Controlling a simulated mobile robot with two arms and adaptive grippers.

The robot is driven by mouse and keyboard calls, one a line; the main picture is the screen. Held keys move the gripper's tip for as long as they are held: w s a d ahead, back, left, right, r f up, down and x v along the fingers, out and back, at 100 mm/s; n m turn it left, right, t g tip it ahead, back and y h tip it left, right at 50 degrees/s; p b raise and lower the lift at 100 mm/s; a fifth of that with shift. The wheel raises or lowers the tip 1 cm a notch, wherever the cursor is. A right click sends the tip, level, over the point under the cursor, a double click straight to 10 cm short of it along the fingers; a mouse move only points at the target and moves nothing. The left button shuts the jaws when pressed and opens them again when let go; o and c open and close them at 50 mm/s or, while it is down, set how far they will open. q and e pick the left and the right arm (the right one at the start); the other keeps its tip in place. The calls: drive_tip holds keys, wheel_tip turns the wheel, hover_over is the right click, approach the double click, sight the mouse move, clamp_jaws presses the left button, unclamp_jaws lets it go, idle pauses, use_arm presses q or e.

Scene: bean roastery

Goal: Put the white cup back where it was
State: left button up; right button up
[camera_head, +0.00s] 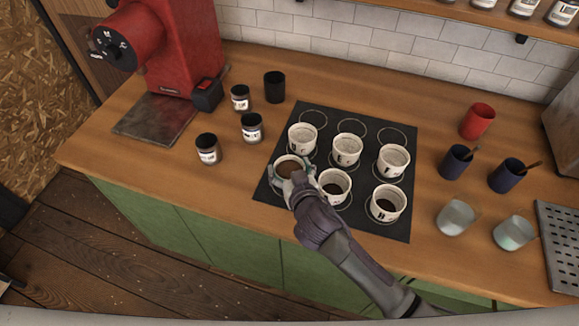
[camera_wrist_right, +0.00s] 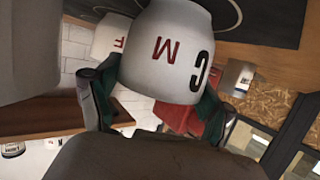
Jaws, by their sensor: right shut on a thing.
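My right gripper (camera_head: 296,178) is shut on a white cup (camera_head: 290,163) with brown contents, at the front left of the black mat (camera_head: 262,190). In the right wrist view the white cup (camera_wrist_right: 165,50) fills the top middle, with dark and red letters, between the fingers of the right gripper (camera_wrist_right: 155,100). I cannot tell whether it touches the mat. Other white cups stand on the mat: a middle row with a left (camera_head: 302,139), a centre (camera_head: 346,150) and a right cup (camera_head: 392,161), and front cups (camera_head: 334,188) and (camera_head: 387,205). My left gripper is not in view.
The mat's back row of rings (camera_head: 351,127) is empty. Small jars (camera_head: 207,150) and a black cup (camera_head: 274,87) stand left of the mat, near a red grinder (camera_head: 185,45). A red cup (camera_head: 477,121), dark blue cups (camera_head: 455,163) and glasses (camera_head: 455,218) stand to the right.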

drive_tip(key=o, duration=1.2)
drive_tip(key=shift+f, duration=0.15)
drive_tip(key=o, duration=0.3)
drive_tip(key=shift+o, duration=0.2)
drive_tip(key=shift+r, duration=0.3)
drive_tip(key=shift+s+d, duration=0.1)
drive_tip(key=shift+s, duration=0.3)
drive_tip(key=b+v, duration=0.1)
drive_tip(key=v, duration=1)
drive_tip(key=shift+s+d, duration=0.1)
drive_tip(key=shift+s, duration=0.05)
